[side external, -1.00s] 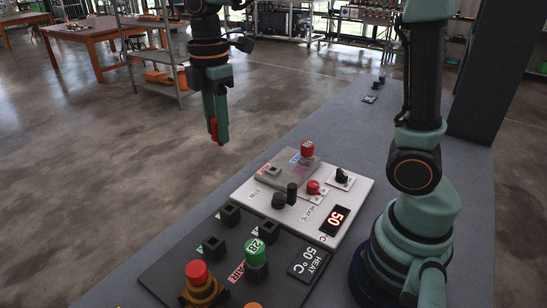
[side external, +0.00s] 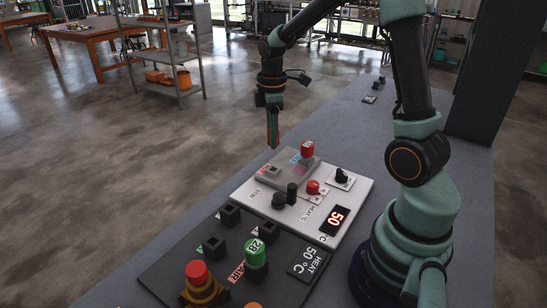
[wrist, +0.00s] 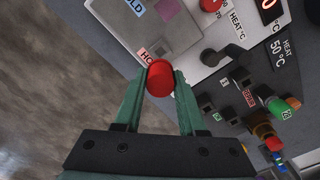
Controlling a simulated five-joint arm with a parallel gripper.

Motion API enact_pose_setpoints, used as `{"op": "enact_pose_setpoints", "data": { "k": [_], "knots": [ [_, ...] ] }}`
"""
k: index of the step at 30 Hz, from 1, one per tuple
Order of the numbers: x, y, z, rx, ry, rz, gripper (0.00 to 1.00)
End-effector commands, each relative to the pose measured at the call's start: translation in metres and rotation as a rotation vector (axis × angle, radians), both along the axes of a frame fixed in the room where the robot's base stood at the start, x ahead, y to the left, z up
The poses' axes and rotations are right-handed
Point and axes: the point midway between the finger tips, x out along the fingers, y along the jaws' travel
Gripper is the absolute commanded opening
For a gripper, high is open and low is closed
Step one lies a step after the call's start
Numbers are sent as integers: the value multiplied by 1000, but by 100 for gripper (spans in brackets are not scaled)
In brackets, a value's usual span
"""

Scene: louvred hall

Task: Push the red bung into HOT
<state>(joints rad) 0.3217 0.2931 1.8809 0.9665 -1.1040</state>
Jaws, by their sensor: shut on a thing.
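My gripper (side external: 273,141) is shut on the red bung (wrist: 159,78), which sits between the two green fingertips in the wrist view. In the side view only a thin red strip of the bung shows. The gripper points down, above the near-left end of the grey block (side external: 284,174). The HOT label (wrist: 151,54) is partly hidden behind the fingertips and bung in the wrist view. A dark socket (side external: 272,170) sits at that end of the block in the side view. The bung appears above the block, apart from it.
A red-topped cylinder (side external: 307,150) stands at the block's far end, near the COLD label (wrist: 131,6). Dark knobs (side external: 292,191), a red knob (side external: 313,187) and a red 50 display (side external: 336,219) share the white panel. A dark panel with a green button (side external: 256,253) lies nearer.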

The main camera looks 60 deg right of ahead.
Motion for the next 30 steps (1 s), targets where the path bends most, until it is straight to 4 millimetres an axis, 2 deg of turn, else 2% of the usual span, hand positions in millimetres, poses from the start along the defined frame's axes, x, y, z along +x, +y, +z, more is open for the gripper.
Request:
{"op": "enact_pose_setpoints", "data": {
  "k": [9,15,30],
  "knots": [
    [-1,1,-36,1,4,2,0],
    [0,1,-53,1,2,3,0],
    [0,1,-66,0,1,3,0]
  ]
}}
